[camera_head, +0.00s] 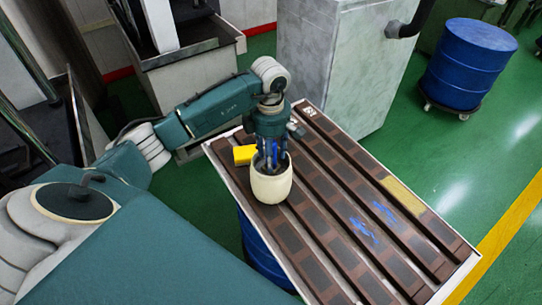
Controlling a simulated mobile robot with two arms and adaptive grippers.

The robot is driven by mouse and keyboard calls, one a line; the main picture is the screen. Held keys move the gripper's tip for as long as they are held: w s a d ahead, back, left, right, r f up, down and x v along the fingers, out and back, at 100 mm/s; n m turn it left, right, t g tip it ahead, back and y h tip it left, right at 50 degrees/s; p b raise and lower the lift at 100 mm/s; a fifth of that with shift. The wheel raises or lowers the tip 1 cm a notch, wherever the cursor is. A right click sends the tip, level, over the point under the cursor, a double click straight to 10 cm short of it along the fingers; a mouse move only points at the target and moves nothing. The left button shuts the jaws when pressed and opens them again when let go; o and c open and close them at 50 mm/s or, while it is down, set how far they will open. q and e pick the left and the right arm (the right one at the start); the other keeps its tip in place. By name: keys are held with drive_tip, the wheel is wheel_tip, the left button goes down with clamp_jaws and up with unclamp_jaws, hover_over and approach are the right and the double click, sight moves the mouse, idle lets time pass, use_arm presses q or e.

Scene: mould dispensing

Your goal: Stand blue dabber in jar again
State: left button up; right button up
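A cream jar (271,187) stands upright on the tray at its left part. My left gripper (270,163) points straight down over the jar, its fingertips at or just inside the mouth. The blue dabber (274,152) shows as a narrow blue strip between the fingers. Its lower end is hidden by the jar and fingers, so I cannot tell whether it touches the bottom or whether the fingers grip it. My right gripper is not in view.
The tray (463,262) holds long brown mould strips with blue smears (364,230). A yellow block (244,154) sits just left of the jar, and a tan plate (403,196) lies at right. A grey cabinet (335,70) stands behind; a blue drum (468,65) stands farther off.

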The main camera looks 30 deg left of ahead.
use_arm(q)
wheel_tip(320, 180, up, 10)
drive_tip(key=b, duration=0.3)
drive_tip(key=shift+a, duration=0.1)
drive_tip(key=shift+r, duration=0.7)
drive_tip(key=shift+s+f, duration=0.1)
